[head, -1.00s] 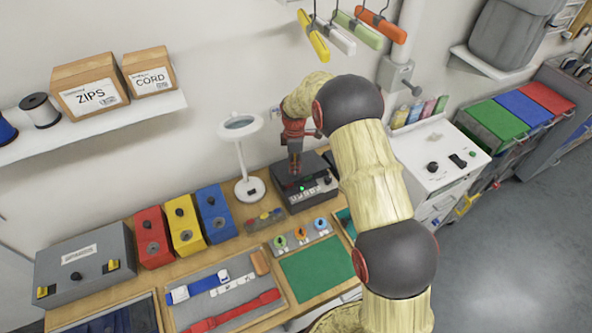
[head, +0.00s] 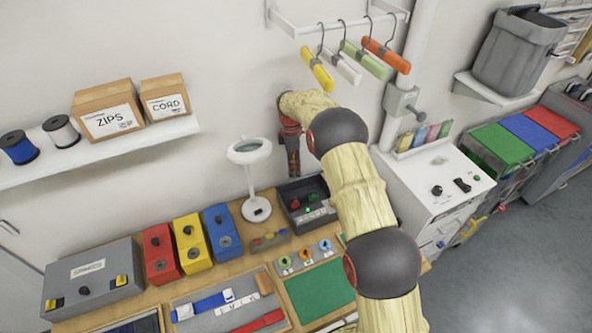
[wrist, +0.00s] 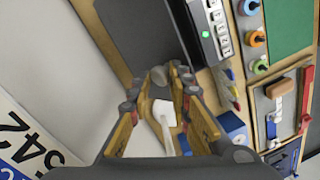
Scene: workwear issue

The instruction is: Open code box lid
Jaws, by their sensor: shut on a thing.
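The code box (head: 325,219) is a dark grey box on the bench, to the right of the white lamp. A row of pale keys and a lit green light show on its front panel, also in the wrist view (wrist: 222,32). Its inside shows in the head view, with red and green items in it. Its lid (wrist: 140,38) is a dark panel in the wrist view, raised; its exact angle is unclear. My gripper (head: 294,172) is above the back of the box. In the wrist view its fingers (wrist: 160,82) are closed around the lid's grey knob (wrist: 157,74).
The white lamp (head: 256,207) stands close to the left of the box. Red, yellow and blue boxes (head: 190,247) stand further left. Coloured hangers (head: 345,65) hang above on a wall rail. A white cabinet (head: 452,170) stands at right.

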